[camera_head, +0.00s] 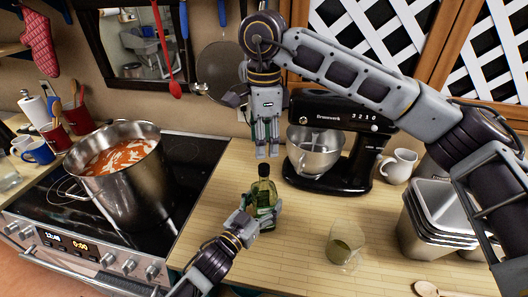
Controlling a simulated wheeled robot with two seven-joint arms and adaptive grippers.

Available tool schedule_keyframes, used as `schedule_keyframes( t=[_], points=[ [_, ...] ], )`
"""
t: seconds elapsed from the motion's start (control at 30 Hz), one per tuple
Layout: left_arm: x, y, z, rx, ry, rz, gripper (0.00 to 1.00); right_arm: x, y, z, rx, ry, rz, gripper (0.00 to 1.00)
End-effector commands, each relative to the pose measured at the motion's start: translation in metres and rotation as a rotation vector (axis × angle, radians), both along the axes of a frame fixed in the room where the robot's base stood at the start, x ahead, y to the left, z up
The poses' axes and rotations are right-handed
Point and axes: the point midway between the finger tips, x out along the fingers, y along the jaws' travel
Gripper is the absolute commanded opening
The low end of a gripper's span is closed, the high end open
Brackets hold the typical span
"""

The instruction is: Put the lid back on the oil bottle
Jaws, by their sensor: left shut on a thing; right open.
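The oil bottle (263,191) is green glass with a pale label and stands upright on the wooden counter. Its top (264,170) is dark; I cannot tell whether this is the lid or the bare neck. My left gripper (265,211) is shut on the bottle's body from the lower left. My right gripper (268,155) points down, with its fingertips just above the bottle's top in the picture. It is open, with a narrow gap between the fingers. No separate lid is clearly visible.
A black stand mixer (335,150) stands just right of the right gripper. A glass with oil (344,246) stands right of the bottle. A big soup pot (128,190) sits on the stove at left. Stacked metal containers (428,222) and a white jug (398,168) are at right.

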Motion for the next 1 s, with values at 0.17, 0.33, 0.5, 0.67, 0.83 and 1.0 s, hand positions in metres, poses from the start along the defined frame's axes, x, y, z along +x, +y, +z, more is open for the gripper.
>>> schedule_keyframes(
  t=[0.17, 0.33, 0.5, 0.67, 0.83, 1.0],
  points=[
    [0.0, 0.0, 0.0, -0.001, -0.001, 0.0, 0.04, 0.0, 0.001, 0.025, 0.0, -0.002, 0.001, 0.51],
    [0.0, 0.0, 0.0, 0.0, 0.0, 0.0, 0.04, 0.0, 0.0, 0.038, 0.0, 0.0, 0.0, 0.51],
    [0.0, 0.0, 0.0, -0.001, -0.001, 0.0, 0.04, 0.0, 0.0, 0.043, 0.0, 0.0, 0.001, 0.51],
    [0.0, 0.0, 0.0, -0.001, -0.001, 0.0, 0.04, 0.0, 0.0, 0.043, 0.0, 0.0, 0.001, 0.51],
    [0.0, 0.0, 0.0, -0.001, -0.001, 0.0, 0.83, 0.0, 0.0, 0.043, 0.0, 0.0, 0.001, 0.51],
    [0.0, 0.0, 0.0, 0.0, 0.0, 0.0, 0.96, 0.0, 0.0, 0.043, 0.0, 0.0, 0.001, 0.51]
  ],
)
